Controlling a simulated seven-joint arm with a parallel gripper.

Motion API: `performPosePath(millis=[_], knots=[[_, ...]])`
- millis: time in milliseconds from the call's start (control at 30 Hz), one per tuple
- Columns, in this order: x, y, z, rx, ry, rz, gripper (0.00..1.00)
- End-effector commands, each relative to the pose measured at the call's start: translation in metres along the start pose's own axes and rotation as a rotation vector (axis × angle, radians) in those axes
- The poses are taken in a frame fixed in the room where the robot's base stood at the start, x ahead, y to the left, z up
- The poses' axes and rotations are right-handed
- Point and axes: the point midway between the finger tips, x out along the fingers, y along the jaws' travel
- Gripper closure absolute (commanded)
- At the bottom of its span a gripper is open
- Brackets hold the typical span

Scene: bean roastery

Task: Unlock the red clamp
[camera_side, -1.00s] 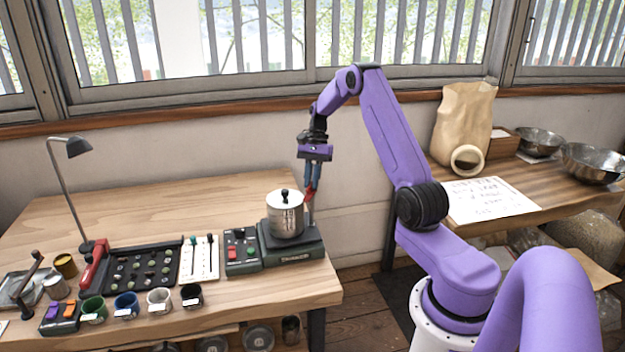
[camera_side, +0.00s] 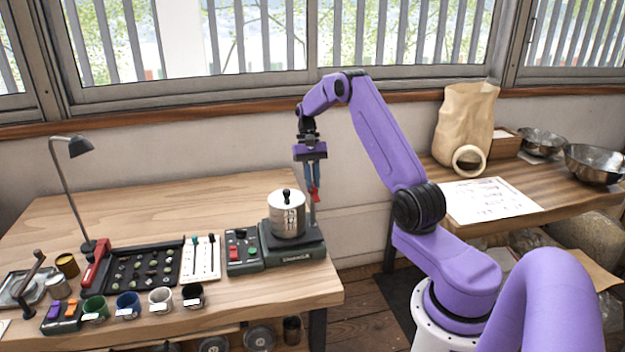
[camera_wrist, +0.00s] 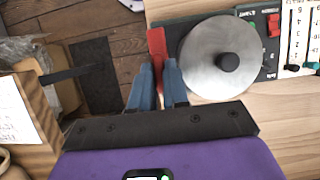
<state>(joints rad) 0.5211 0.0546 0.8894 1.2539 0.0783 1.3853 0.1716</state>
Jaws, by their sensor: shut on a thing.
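The red clamp (camera_side: 315,196) is a small red lever beside the lidded metal canister (camera_side: 287,219), on its right in the side view. In the wrist view the red clamp (camera_wrist: 156,44) stands out past my fingertips, left of the round canister lid (camera_wrist: 210,62). My gripper (camera_side: 313,184) points down from above and is shut on the clamp. In the wrist view the blue fingers of my gripper (camera_wrist: 158,72) are close together at the clamp's near end. The fingers hide part of the clamp, and its pivot is not clear.
The canister stands on a dark green scale-like base (camera_side: 293,252) near the table's right edge. A switch box (camera_side: 243,250), slider panel (camera_side: 201,258) and bean tray (camera_side: 142,268) lie left of it. Open floor lies right of the table. The table behind is clear.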

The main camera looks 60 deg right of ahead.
Motion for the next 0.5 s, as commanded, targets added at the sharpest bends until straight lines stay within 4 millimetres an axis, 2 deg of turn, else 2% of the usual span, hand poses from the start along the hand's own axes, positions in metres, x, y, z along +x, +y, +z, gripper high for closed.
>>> performPosePath(millis=[367, 400, 467, 500], knots=[[-0.0018, -0.0005, -0.0001, -0.010, 0.004, 0.003, 1.00], [-0.0018, -0.0005, -0.0001, -0.010, 0.004, 0.003, 0.82], [-0.0017, -0.0005, -0.0001, -0.009, 0.004, 0.003, 0.62], [-0.0015, -0.0005, 0.0000, -0.009, 0.003, 0.003, 0.60]])
